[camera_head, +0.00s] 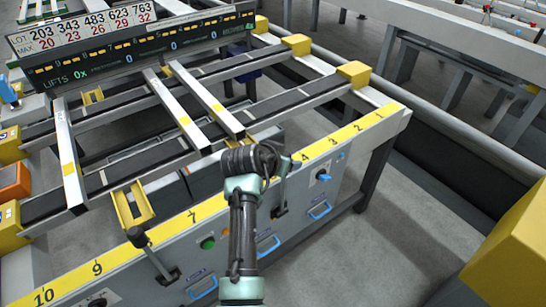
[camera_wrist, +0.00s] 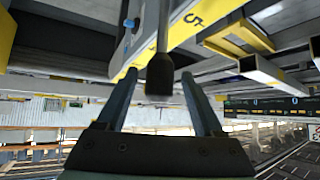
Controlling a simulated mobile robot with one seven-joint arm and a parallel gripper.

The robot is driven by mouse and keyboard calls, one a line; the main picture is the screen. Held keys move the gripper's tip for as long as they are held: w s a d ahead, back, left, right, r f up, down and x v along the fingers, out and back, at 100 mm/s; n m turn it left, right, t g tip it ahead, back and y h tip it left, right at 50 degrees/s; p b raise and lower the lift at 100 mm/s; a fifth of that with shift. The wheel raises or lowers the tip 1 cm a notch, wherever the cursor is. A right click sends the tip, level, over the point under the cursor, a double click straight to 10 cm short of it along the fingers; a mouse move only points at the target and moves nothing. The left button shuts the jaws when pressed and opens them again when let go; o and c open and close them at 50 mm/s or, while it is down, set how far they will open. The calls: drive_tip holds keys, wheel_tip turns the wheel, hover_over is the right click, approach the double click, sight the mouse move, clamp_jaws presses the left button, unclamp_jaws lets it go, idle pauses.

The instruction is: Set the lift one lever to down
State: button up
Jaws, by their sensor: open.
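A lever (camera_head: 282,198) stands on the front panel of the runout table (camera_head: 340,160), near the yellow scale's 4. Its upper end is hidden behind my gripper in the head view. In the wrist view its black knob (camera_wrist: 160,75) and grey rod show between the two fingers of my gripper (camera_wrist: 159,84). The fingers are apart, with a gap on each side of the knob. In the head view my gripper (camera_head: 278,163) is over the table's front edge. A second lever with a black knob (camera_head: 138,237) leans up and left near the 8. I cannot read which lever is lift one.
The panel also has blue handles (camera_head: 320,211), a green button (camera_head: 208,243) and a blue knob (camera_head: 324,177). Long metal bars (camera_head: 207,101) lie across the table's rails. A display board (camera_head: 140,45) stands at the back. A yellow block (camera_head: 515,255) is at the right.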

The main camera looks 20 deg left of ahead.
drive_tip(key=v, duration=0.9)
drive_tip(key=shift+p, duration=0.35)
drive_tip(key=shift+s+r, duration=0.1)
drive_tip(key=d+r+t+y+p, duration=0.1)
drive_tip(key=d+r+t+p, duration=0.25)
drive_tip(key=r, duration=1.25)
drive_tip(key=d+r+t+y+p, duration=0.15)
drive_tip(key=d+r+t, duration=0.3)
drive_tip(key=r, duration=1.15)
drive_tip(key=s+d+r+n+t+p, duration=0.1)
drive_tip(key=s+d+r+t+p, duration=0.1)
drive_tip(key=s+r+t, duration=0.3)
drive_tip(key=s+d+r+n+t+h+p, duration=0.1)
drive_tip(key=s+d+r+t, duration=0.3)
drive_tip(key=s+r, duration=0.8)
wheel_tip(320, 180, up, 8)
drive_tip(key=shift+s+d+r+t+p, duration=0.1)
drive_tip(key=shift+s+d+t+p, duration=0.15)
drive_tip(key=shift+d+t+p, duration=0.2)
